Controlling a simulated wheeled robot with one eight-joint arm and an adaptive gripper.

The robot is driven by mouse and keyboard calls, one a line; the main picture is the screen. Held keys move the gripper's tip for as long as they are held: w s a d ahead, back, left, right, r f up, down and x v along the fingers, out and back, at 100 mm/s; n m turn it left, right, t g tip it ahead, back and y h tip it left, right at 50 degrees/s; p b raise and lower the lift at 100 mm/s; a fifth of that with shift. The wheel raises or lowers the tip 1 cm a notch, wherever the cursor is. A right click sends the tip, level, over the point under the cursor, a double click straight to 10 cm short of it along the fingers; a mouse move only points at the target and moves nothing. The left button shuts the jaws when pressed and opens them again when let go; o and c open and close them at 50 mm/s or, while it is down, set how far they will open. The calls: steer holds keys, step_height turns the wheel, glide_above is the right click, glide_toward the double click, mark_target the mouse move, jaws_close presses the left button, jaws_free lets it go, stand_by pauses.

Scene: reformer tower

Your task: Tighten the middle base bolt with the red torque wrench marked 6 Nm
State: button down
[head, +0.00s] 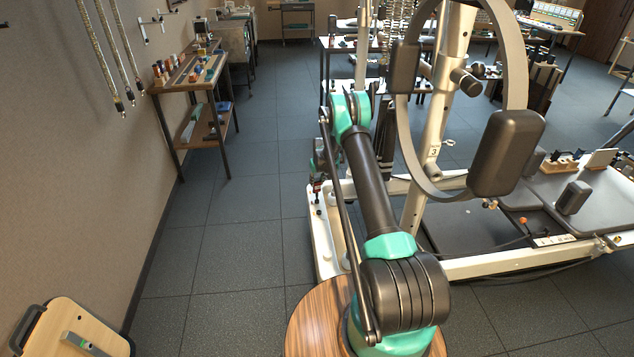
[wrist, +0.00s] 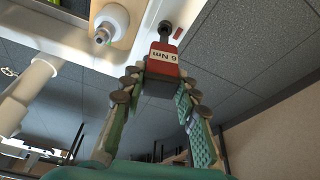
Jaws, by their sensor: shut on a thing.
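My gripper (wrist: 160,82) is shut on the red torque wrench (wrist: 162,62), whose label reads "6 Nm". The wrench's dark, narrow end (wrist: 165,32) points away from my gripper, over the edge of the white tower base (wrist: 140,50). I cannot tell whether it touches anything. A round white fitting with a small dark bolt-like end (wrist: 103,36) is left of the wrench, apart from it. In the head view the white base (head: 322,245) is beyond my arm.
The tower's ring with dark pads (head: 508,150) and the reformer bed (head: 600,190) are on the right. A wooden tool bench (head: 170,88) stands by the left wall. A wooden case (head: 65,335) is at the lower left. The floor (head: 235,240) left of the base is clear.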

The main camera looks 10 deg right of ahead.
steer(key=shift+f, duration=1.1)
stand_by(0.6)
steer(key=shift+m+h, duration=0.4)
steer(key=shift+m, duration=0.8)
steer(key=shift+m+h, duration=0.3)
steer(key=shift+m, duration=0.9)
steer(key=shift+m, duration=0.5)
steer(key=shift+r, duration=0.8)
